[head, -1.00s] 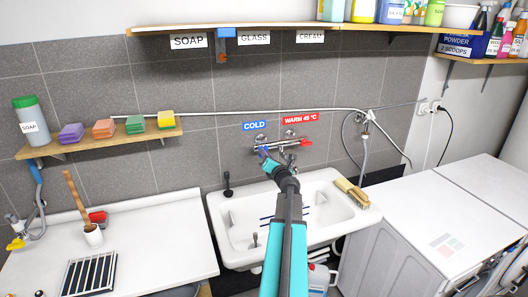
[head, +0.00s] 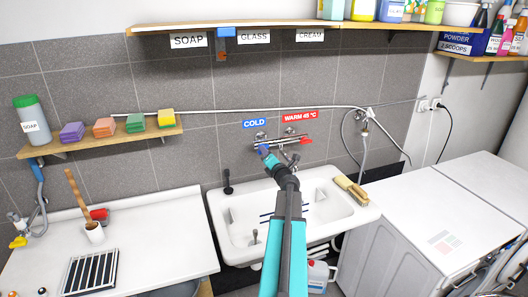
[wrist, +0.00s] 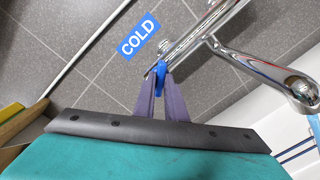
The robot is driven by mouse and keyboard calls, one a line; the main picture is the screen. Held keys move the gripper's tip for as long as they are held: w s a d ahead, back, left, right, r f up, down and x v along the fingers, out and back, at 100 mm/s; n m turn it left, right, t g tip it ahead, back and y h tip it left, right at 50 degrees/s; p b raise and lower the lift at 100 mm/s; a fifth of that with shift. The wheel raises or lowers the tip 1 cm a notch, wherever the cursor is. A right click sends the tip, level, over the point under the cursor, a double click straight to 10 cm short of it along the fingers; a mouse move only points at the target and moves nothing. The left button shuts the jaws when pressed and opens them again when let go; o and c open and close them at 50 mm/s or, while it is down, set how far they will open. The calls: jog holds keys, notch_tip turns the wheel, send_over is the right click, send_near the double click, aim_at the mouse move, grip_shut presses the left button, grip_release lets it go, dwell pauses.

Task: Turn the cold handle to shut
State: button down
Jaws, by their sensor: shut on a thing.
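The cold handle is a small blue lever at the left end of the chrome wall tap (head: 283,146). In the wrist view the blue handle (wrist: 160,70) sits between the purple fingers of my gripper (wrist: 165,85), which are shut on it. In the head view my gripper (head: 265,150) reaches up over the sink to the tap's left end, and its fingers mostly cover the handle. The blue COLD label (head: 255,124) is on the wall above. The chrome tap body (wrist: 205,25) and spout (wrist: 265,70) run to the right in the wrist view.
The red warm handle (head: 306,140) is at the tap's right end. The white sink (head: 325,225) lies below, with a brush (head: 352,194) on its right rim. A pipe (head: 210,111) runs along the tiled wall above the tap.

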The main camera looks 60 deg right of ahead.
jog(key=shift+s+d+m, duration=0.1)
jog(key=shift+m, duration=1.6)
jog(key=m, duration=0.4)
jog(key=c, duration=1.7)
grip_release()
jog(key=shift+v, duration=3.5)
